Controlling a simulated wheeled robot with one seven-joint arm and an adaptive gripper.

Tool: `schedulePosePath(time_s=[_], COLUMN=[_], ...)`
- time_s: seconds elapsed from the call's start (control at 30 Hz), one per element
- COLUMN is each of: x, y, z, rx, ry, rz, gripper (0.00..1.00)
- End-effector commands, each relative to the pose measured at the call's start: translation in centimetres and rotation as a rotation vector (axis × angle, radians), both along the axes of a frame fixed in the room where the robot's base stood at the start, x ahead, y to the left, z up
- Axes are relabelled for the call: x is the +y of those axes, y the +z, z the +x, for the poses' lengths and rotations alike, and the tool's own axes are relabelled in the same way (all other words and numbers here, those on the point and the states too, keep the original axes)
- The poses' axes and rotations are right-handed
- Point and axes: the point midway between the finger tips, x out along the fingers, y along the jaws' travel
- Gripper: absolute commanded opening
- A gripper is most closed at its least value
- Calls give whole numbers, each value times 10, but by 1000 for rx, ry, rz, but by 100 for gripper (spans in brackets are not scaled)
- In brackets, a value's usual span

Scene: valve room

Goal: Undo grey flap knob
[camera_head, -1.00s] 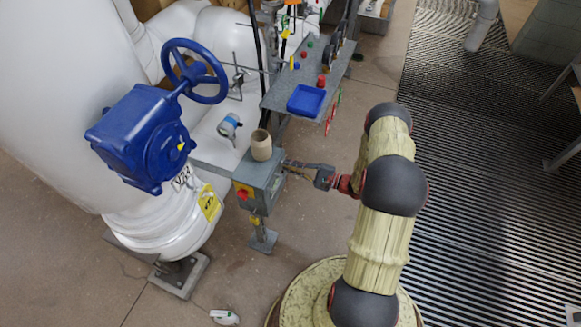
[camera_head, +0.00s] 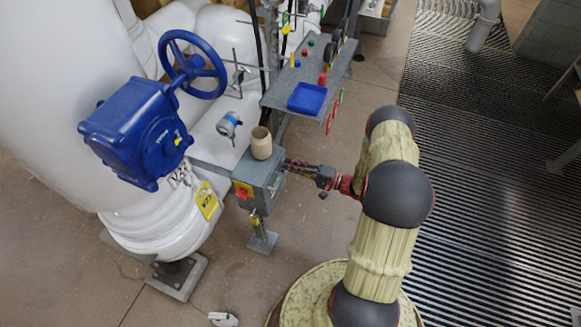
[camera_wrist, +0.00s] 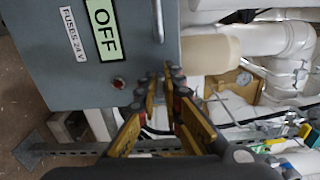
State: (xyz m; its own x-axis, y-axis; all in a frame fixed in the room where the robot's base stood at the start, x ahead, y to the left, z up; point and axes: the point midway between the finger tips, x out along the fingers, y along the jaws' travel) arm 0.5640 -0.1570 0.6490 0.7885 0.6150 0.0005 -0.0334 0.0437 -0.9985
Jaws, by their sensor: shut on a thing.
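The grey box (camera_head: 258,182) stands on a post beside the white pipes. Its grey flap (camera_wrist: 75,90) fills the left of the wrist view, with "OFF" and "FUSES 24 V" labels turned sideways. My gripper (camera_head: 287,166) reaches the box's right side. In the wrist view my gripper (camera_wrist: 164,76) has its fingertips close together at the flap's edge, shut on the knob. The knob itself is hidden by the fingertips. A grey bar handle (camera_wrist: 158,20) and a small dark-red round part (camera_wrist: 118,83) show on the flap.
A beige cup (camera_head: 261,143) stands on top of the box. A shelf with a blue tray (camera_head: 307,98) is behind it. A blue valve with handwheel (camera_head: 193,65) is at the left. Open floor lies in front of the box.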

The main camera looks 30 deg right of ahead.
Motion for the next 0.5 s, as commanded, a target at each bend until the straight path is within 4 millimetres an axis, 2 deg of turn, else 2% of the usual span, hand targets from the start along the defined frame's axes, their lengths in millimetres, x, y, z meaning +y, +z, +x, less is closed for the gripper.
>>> schedulePosePath(time_s=[0.37,0.4,0.5], x=[1,1,1], y=[-2,-2,-1], z=[-1,-1,-1], rx=[1,1,1], ry=[1,1,1], rz=[-2,-2,-2], gripper=[0,9,15])
